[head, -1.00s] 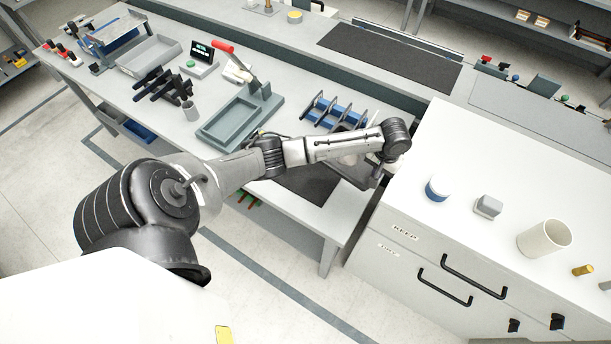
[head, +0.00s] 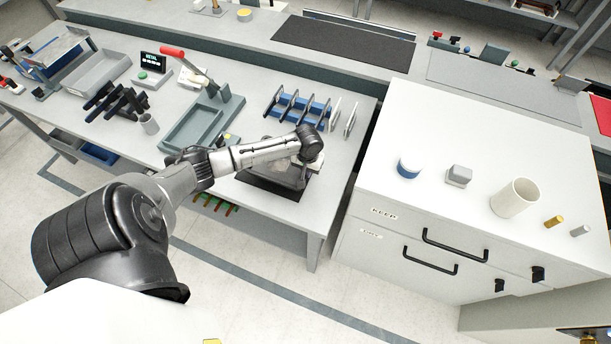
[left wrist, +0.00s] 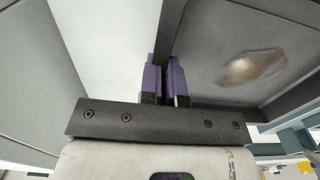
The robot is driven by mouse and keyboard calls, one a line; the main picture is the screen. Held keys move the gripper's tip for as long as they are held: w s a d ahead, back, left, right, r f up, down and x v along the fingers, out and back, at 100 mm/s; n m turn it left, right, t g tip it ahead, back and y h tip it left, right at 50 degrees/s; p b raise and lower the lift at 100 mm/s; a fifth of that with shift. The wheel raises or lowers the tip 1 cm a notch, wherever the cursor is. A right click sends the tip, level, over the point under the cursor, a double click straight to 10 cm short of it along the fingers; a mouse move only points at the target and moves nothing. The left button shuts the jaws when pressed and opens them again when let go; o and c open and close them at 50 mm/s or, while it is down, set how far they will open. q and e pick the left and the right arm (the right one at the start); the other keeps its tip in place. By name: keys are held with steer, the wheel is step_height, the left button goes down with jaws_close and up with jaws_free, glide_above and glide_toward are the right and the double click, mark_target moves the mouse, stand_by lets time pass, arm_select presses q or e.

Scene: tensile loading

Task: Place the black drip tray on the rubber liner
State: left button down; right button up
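The black drip tray (head: 288,174) is at the front right of the long table, partly hidden by my left arm. In the left wrist view the drip tray (left wrist: 215,70) fills the right side, with a brownish patch on its floor. My left gripper (head: 303,165) points down at the tray; in the wrist view its purple fingers (left wrist: 166,80) are closed on the tray's wall. The dark rubber liner (head: 262,186) lies on the table, its front strip showing below the tray. The tray overlaps it in the picture; I cannot tell whether they touch. My right gripper is not in view.
A grey-green press with a red handle (head: 172,52) stands left of the tray. A blue rack (head: 297,106) with dark uprights is behind it. The white drawer cabinet (head: 440,150), with cup and small parts on top, stands close on the right.

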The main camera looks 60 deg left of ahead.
arm_select(q)
steer(key=shift+s+f, duration=0.25)
steer(key=shift+f, duration=1.9)
steer(key=shift+f, duration=0.1)
steer(key=c, duration=1.3)
jaws_free()
